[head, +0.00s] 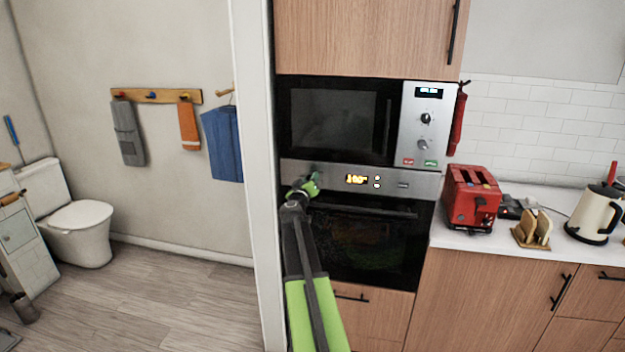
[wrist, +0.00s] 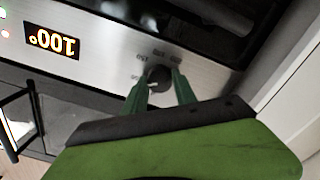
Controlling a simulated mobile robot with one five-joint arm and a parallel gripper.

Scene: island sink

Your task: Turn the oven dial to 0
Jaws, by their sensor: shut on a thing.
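The oven (head: 362,240) is built into the cabinet below the microwave, with a steel control panel (head: 425,185). The lit oven display (head: 356,180) shows a number; in the wrist view the display (wrist: 52,43) is upside down and reads 100°. The dark round oven dial (wrist: 158,73) sits on the panel with small printed marks around it. My gripper (wrist: 160,86) is shut on the dial, one green finger on each side. In the head view my gripper (head: 309,186) is at the panel's left end and hides the dial.
The microwave (head: 335,120) with its own knobs is right above. The oven door handle (head: 375,211) runs just below the panel. A white wall edge (head: 254,150) stands close to the left. A red toaster (head: 471,198) is on the counter to the right.

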